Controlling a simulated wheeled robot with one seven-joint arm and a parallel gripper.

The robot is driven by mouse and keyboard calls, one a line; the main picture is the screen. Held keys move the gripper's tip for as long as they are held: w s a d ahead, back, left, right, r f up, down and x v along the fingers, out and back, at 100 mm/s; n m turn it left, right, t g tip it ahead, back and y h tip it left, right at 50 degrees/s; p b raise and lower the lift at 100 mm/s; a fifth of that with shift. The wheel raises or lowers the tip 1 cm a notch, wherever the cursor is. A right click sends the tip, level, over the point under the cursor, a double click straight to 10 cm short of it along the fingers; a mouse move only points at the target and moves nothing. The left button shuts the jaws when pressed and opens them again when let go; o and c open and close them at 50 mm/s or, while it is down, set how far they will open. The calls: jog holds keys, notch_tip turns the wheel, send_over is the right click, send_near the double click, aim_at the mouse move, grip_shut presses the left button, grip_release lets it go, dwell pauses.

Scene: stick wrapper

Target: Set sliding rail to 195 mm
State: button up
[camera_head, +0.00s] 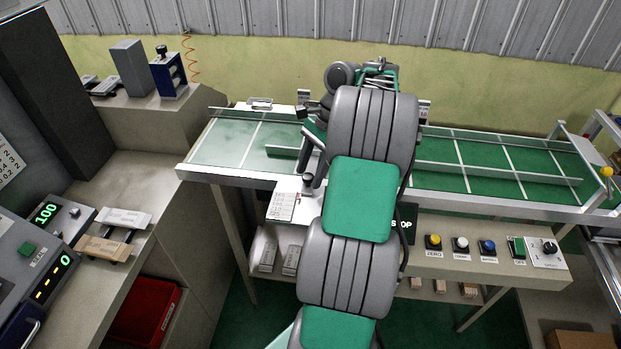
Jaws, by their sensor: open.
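The sliding rail shows as a low pale strip along the green table of the wrapper. Its right part (500,174) runs along the table to the right of my arm, and a short left part (286,152) shows to the left. The middle is hidden behind my arm. What look like the grey fingers of my gripper (315,165) point down just left of my arm, near the table's front edge. They look apart, with nothing seen between them. A dark knob (308,181) is close below them; I cannot tell whether they touch it. No scale reading is legible.
A front panel holds yellow (433,241), white (461,244) and blue (487,246) buttons, a green switch (517,246) and a black dial (549,247). A printed card (282,206) lies left of my arm. A side bench (125,175) with a scale display stands at left.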

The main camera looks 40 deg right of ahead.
jog(key=shift+c, duration=0.4)
grip_shut()
dwell(1.0)
